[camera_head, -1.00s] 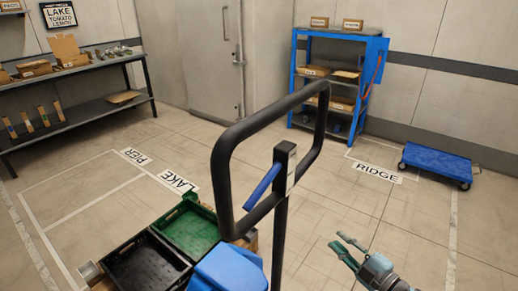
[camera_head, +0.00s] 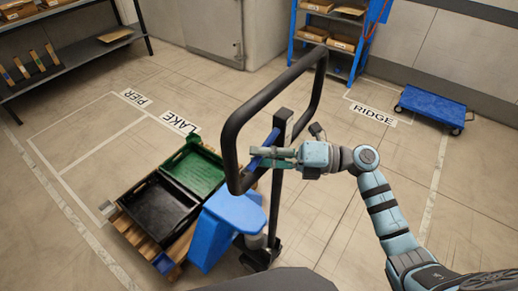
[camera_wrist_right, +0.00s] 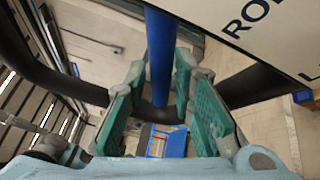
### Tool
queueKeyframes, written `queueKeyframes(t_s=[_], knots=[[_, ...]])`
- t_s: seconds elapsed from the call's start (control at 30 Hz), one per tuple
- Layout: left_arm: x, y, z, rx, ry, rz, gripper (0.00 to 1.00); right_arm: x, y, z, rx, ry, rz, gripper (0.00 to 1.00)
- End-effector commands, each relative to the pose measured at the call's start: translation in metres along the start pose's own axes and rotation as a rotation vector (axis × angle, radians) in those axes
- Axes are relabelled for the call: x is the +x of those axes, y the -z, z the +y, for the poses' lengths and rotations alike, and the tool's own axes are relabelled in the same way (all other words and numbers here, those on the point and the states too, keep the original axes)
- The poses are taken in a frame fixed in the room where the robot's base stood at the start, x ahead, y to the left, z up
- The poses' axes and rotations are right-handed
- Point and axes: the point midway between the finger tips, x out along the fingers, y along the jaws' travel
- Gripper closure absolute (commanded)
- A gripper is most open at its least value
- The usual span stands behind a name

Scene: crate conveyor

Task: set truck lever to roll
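The truck lever (camera_head: 271,138) is a blue bar on the black post inside the looped handle (camera_head: 232,150). My right gripper (camera_head: 262,158) is at the lever, coming in from the right. In the right wrist view the lever (camera_wrist_right: 160,50) runs down between the two green-padded fingers of my right gripper (camera_wrist_right: 161,75). The fingers are apart, one on each side of the lever; a narrow gap seems to show, and contact is unclear. A white label plate (camera_wrist_right: 265,30) with partly cut-off lettering beginning "ROL" shows beside it. My left gripper is out of view.
The blue truck body (camera_head: 225,225) stands by a pallet (camera_head: 135,232) with a black crate (camera_head: 130,205) and a green crate (camera_head: 210,165). A blue dolly (camera_head: 432,105), a blue rack (camera_head: 320,45) and a grey shelf (camera_head: 75,60) stand farther back. Floor between is clear.

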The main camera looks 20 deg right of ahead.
Motion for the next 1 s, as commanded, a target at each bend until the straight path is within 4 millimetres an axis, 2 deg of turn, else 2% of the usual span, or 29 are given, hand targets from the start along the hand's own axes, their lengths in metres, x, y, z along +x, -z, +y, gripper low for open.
queueKeyframes(t_s=[0.13, 0.37, 0.5, 0.8, 1.0], knots=[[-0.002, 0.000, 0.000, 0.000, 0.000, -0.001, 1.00, 0.008, 0.000, 0.000, 0.002, -0.001, 0.000, 0.77], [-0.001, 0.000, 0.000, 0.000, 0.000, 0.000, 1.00, 0.009, 0.000, -0.001, 0.002, 0.000, 0.000, 0.77], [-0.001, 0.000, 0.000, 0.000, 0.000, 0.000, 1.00, 0.009, 0.000, -0.001, 0.002, 0.000, 0.000, 0.99], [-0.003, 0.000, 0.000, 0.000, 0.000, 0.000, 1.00, 0.009, 0.000, 0.001, 0.011, -0.004, -0.002, 1.00], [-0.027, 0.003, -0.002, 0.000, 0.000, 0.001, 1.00, 0.011, -0.006, 0.027, 0.250, -0.130, -0.055, 1.00]])
